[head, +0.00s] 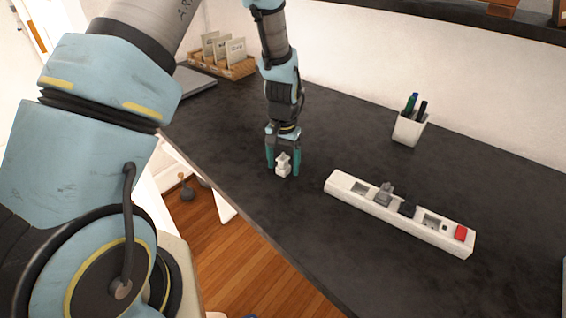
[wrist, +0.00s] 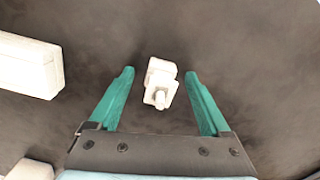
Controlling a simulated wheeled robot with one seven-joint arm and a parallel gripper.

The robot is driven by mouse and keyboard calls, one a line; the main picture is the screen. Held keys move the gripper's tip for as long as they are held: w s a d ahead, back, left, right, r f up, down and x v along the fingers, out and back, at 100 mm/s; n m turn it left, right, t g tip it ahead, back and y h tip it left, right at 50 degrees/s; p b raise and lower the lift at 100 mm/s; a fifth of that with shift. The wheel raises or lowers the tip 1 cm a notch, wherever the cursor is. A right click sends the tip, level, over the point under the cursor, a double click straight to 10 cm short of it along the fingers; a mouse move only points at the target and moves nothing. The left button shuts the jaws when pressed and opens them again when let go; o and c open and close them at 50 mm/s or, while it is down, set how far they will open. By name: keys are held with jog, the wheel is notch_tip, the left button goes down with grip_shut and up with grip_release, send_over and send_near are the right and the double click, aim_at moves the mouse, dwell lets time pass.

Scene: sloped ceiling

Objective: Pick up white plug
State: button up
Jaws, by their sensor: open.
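The white plug (head: 283,164) stands on the dark desk near its front edge. My gripper (head: 283,172) is right above it, pointing down, with its teal fingers on either side of the plug. In the wrist view, the plug (wrist: 160,82) lies between the tips of the open fingers, and my gripper (wrist: 160,78) shows a gap on both sides of it. The plug looks nearer the middle than either finger. I cannot tell the exact height of the fingertips above the desk.
A white power strip (head: 344,184) with a grey plug (head: 384,194), a black plug (head: 407,208) and a red switch (head: 461,233) lies to the right. A white pen cup (head: 409,129) and a wooden rack (head: 246,68) stand farther back. The desk (head: 330,120) between them is clear.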

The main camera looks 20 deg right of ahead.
jog(key=shift+f, duration=0.1)
grip_shut()
dwell(0.7)
